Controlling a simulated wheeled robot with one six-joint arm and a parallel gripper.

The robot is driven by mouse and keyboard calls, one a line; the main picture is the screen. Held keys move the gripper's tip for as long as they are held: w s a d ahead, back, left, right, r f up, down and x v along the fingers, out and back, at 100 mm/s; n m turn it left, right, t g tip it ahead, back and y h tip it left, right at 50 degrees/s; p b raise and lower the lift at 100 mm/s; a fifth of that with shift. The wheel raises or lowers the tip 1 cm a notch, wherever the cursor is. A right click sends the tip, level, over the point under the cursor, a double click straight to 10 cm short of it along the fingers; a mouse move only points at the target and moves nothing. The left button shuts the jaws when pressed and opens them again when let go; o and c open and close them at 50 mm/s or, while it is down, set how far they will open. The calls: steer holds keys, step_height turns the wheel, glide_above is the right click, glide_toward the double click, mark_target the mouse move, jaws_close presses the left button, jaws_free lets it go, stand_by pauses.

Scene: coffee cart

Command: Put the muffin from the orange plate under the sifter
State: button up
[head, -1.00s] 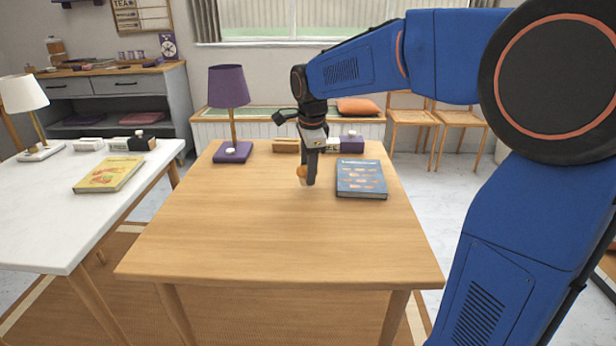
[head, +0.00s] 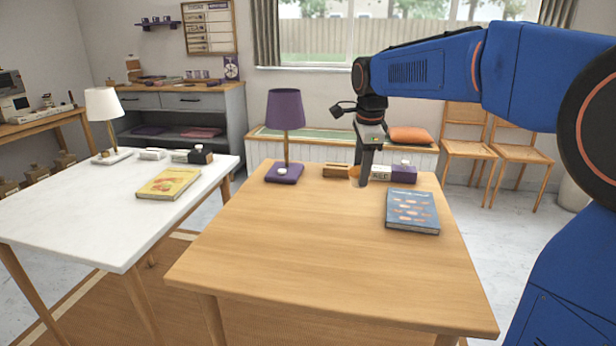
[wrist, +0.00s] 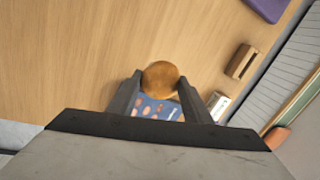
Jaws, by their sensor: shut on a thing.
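The muffin (wrist: 160,76) is golden-brown and sits between the fingertips in the wrist view. My gripper (wrist: 157,88) is shut on it. In the head view my gripper (head: 362,178) points down over the far part of the wooden table, and only a small bit of the muffin (head: 354,172) shows beside the finger. The muffin appears to be held above the table. I see no orange plate and no sifter that I can make out in either view.
The wooden table (head: 320,265) has a blue book (head: 412,211), a purple lamp (head: 285,112), a wooden block (head: 336,171) and a dark purple box (head: 403,174) on it. Its front and middle are clear. A white table (head: 80,220) with a yellow book (head: 168,184) stands left.

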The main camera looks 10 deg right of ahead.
steer(key=x, duration=0.5)
steer(key=shift+d+f, duration=0.15)
steer(key=shift+d, duration=0.05)
steer(key=shift+s+x, duration=0.25)
steer(key=shift+x, duration=0.95)
steer(key=shift+s+x, duration=0.25)
steer(key=shift+x, duration=0.9)
steer(key=shift+f, duration=0.15)
steer(key=o, duration=1.1)
steer(key=shift+o, duration=0.2)
